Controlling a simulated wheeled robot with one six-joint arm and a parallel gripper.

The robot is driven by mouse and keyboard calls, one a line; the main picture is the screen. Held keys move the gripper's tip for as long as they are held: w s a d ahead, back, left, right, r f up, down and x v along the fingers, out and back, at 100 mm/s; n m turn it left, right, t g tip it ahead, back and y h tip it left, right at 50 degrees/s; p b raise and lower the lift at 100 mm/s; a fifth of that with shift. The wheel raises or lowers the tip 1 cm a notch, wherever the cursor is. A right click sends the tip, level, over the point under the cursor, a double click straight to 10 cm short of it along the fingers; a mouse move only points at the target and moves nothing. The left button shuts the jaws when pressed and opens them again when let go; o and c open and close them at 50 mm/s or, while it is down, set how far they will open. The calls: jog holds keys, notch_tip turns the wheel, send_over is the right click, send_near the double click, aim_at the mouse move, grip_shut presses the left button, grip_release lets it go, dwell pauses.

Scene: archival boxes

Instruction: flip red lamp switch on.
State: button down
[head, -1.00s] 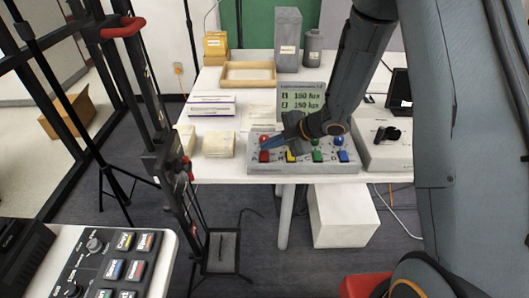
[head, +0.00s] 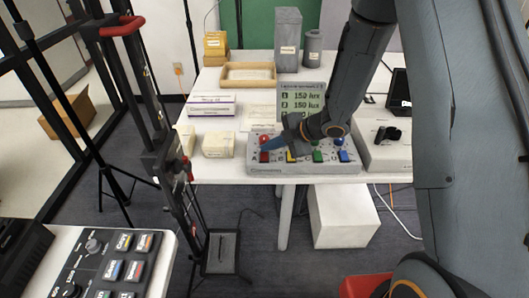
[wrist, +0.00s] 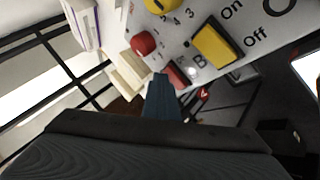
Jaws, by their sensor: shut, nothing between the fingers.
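The grey control panel (head: 330,168) lies along the front of the white table. The red rocker switch (head: 264,157) is at its left end, below a red round knob (head: 264,139). My gripper (head: 268,148) is shut and empty, its blue-grey tips reaching down from the right to the red switch. In the wrist view the tips (wrist: 161,82) cover part of the red switch (wrist: 178,73), beside the red knob (wrist: 143,43). I cannot tell whether they touch it or which way it is tilted.
Yellow (wrist: 217,42), green (head: 317,156) and blue (head: 343,156) switches sit to the right on the panel. A display (head: 303,101) stands behind, showing lux readings. Cream boxes (head: 218,144) lie to the left. A wooden tray (head: 248,84) is farther back.

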dwell(0.4)
jog(key=shift+s+r+p, duration=0.1)
jog(key=shift+r+p, duration=0.6)
jog(key=shift+r, duration=0.05)
jog(key=r+p, duration=0.2)
jog(key=r, duration=0.1)
jog(key=r+p, duration=0.2)
jog(key=shift+s, duration=0.35)
